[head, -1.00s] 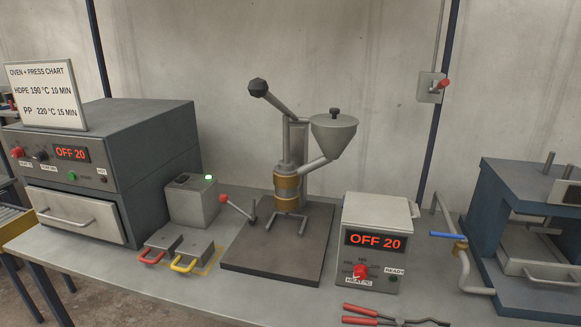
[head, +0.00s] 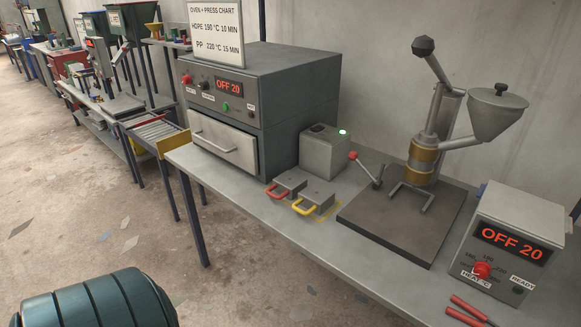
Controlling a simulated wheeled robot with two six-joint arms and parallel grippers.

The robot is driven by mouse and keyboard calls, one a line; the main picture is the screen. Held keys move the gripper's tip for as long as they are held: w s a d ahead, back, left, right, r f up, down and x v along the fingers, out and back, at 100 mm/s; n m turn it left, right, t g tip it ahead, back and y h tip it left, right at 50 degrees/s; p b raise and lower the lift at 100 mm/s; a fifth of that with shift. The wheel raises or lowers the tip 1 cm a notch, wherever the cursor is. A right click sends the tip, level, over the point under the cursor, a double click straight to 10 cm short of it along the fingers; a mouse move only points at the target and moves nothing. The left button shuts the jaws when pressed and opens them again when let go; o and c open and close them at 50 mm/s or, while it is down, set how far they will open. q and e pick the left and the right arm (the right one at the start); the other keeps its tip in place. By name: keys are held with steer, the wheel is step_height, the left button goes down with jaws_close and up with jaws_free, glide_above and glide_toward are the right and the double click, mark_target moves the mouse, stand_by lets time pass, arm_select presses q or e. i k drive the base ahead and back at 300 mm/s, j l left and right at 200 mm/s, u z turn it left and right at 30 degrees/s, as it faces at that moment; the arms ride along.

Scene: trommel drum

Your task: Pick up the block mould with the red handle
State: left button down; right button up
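The block mould with the red handle (head: 290,183) is a small grey metal block lying on the grey bench, in front of the oven's right side. Its red handle (head: 277,194) points toward the bench's front edge. Just right of it lies a similar grey mould with a yellow handle (head: 316,198), on a yellow-marked patch. The two moulds sit close together. Neither of my grippers shows in the head view.
The oven (head: 260,110) stands behind and left of the moulds. A grey box with a green light (head: 325,150) stands behind them. The injection press (head: 425,155) and a controller reading OFF 20 (head: 512,245) are to the right. A dark green ribbed drum (head: 95,303) is at lower left.

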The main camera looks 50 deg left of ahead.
mark_target(288, 184)
steer(key=j+u, duration=0.1)
steer(key=u, duration=1.35)
